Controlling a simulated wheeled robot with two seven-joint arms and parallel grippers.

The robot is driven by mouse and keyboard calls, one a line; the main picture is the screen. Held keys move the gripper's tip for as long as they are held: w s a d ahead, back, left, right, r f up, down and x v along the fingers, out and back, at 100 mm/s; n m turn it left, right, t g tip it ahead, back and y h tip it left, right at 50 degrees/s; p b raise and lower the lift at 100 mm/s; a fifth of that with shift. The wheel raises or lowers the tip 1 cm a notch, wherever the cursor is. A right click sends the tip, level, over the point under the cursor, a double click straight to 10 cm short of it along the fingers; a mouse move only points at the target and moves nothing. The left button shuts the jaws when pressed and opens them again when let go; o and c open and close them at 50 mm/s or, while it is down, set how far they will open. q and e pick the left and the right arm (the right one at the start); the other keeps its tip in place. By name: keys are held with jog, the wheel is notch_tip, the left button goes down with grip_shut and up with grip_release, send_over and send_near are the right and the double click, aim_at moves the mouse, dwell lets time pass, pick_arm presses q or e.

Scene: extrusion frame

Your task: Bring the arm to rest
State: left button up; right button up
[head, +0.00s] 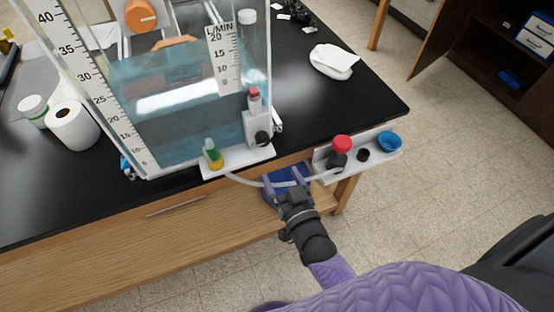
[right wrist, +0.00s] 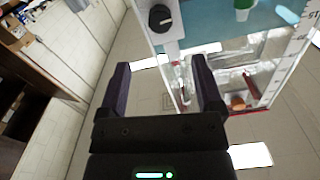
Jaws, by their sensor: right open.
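My right gripper (head: 284,178) is in front of the bench's near edge, between two small white shelves. It is open, and nothing shows between its fingers. Its dark purple fingers are spread apart in the right wrist view (right wrist: 158,75). A pale hose (head: 246,182) runs from the tank's shelf toward the right shelf, passing by the fingers; I cannot tell if they touch. My right arm (head: 330,268) reaches in from the lower right. A blue thing (head: 286,172) lies behind the gripper, partly hidden. My left gripper is not in view.
A clear water tank (head: 180,115) with scales stands on the black bench (head: 340,105). Its white shelf (head: 238,160) holds a valve and a green-yellow fitting. The right shelf (head: 376,160) carries a red-capped knob (head: 342,145) and blue cup (head: 390,141). Floor is open at right.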

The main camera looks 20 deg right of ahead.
jog(key=s+f+n+g+b, duration=0.1)
jog(key=s+f+g+b, duration=0.3)
jog(key=f, duration=0.7)
jog(key=s+f+n+g+b, duration=0.15)
jog(key=s+f+g, duration=0.35)
jog(key=f, duration=0.6)
jog(key=s+d+f+n+g+b, duration=0.1)
jog(key=s+d+f+g+b, duration=0.1)
jog(key=s+f, duration=0.6)
jog(key=s+d+f+g+b, duration=0.2)
jog(key=s+f+g+b, duration=0.2)
jog(key=s, duration=1.1)
notch_tip(320, 180, down, 4)
jog(key=shift+s+d+f+n+g+h, duration=0.2)
jog(key=shift+s+d+n+g+h, duration=0.15)
jog(key=shift+g, duration=0.85)
